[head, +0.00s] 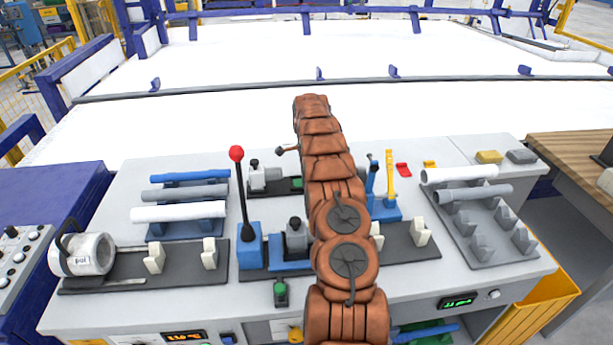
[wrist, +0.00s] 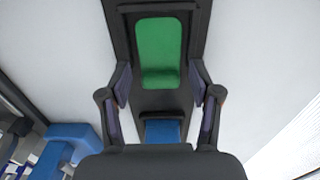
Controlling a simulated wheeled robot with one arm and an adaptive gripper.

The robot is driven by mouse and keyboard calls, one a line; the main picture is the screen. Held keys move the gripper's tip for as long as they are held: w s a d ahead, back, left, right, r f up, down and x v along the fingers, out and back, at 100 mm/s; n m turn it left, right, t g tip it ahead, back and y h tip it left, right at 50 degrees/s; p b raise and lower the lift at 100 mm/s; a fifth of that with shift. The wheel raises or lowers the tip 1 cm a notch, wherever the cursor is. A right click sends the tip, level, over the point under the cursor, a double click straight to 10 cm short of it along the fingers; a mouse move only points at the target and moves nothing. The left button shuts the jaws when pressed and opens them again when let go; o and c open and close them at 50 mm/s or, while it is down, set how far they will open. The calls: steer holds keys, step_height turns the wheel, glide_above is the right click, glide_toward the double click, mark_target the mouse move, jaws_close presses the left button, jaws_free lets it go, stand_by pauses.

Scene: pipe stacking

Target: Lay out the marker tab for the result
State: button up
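Small coloured tabs lie at the back of the bench: a red tab (head: 403,169) and a yellow tab (head: 429,164), right of my arm. In the wrist view my gripper (wrist: 160,85) is open, its fingers spread on either side of a dark strip. A green pad (wrist: 159,48) on that strip lies at and just beyond the fingertips, with nothing visibly gripped. A blue patch (wrist: 162,131) shows between the fingers. In the head view my brown arm hides the gripper; a green piece (head: 297,184) shows left of the arm. I cannot tell whether it is the same pad.
Blue, grey and white pipes (head: 180,212) lie on a rack at left. A red-knobbed lever (head: 237,154) stands left of my arm. A grey rack (head: 482,225) with pipes is at right. Yellow (head: 489,157) and grey (head: 521,157) blocks sit at the back right.

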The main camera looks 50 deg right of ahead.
steer(key=shift+o, duration=0.6)
steer(key=shift+r, duration=0.1)
step_height(320, 180, up, 12)
stand_by(0.4)
steer(key=shift+a, duration=0.1)
stand_by(0.8)
